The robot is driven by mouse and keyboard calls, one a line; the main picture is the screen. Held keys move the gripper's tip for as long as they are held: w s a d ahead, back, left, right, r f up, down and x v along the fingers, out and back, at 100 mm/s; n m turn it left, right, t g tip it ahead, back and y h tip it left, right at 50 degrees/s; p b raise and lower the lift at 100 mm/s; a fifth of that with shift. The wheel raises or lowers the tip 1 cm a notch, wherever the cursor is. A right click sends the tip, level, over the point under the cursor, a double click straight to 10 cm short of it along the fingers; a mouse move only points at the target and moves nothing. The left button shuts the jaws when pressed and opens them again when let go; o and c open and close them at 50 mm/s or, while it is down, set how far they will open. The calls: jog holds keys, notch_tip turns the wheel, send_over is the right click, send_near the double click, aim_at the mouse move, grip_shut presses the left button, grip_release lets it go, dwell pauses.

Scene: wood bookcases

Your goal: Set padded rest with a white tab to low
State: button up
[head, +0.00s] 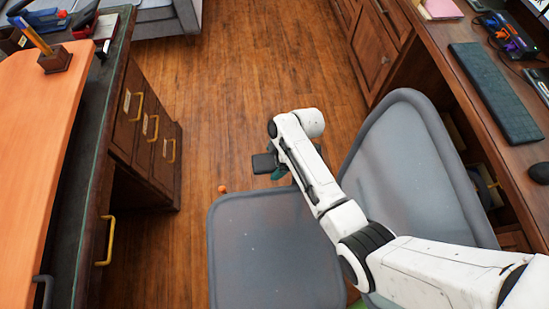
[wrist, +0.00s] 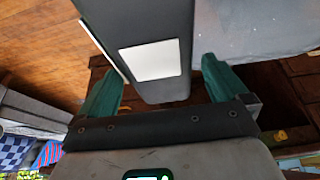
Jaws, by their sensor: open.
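The padded rest (wrist: 145,25) is a dark grey pad at the top middle of the wrist view. The white tab (wrist: 153,60) is a pale rectangle on its near face. My gripper (wrist: 160,68) is open, with one green finger on each side of the pad's lower end; whether either finger touches it I cannot tell. In the head view a dark pad end (head: 264,163) shows beside my gripper (head: 279,172), beyond the grey chair seat (head: 265,255). My arm hides most of the rest there.
The chair back (head: 405,150) stands right of my arm. A desk with a keyboard (head: 497,92) is at the right. An orange-topped desk (head: 35,130) with yellow-handled drawers (head: 145,125) is at the left. A small orange ball-shaped thing (head: 222,188) shows near the seat. The wood floor (head: 245,70) is clear beyond.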

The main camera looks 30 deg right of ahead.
jog(key=shift+r, duration=0.1)
jog(key=p+v, duration=0.1)
jog(key=v, duration=0.9)
jog(key=shift+d+r, duration=0.2)
jog(key=shift+r, duration=0.05)
jog(key=shift+s+a, duration=0.1)
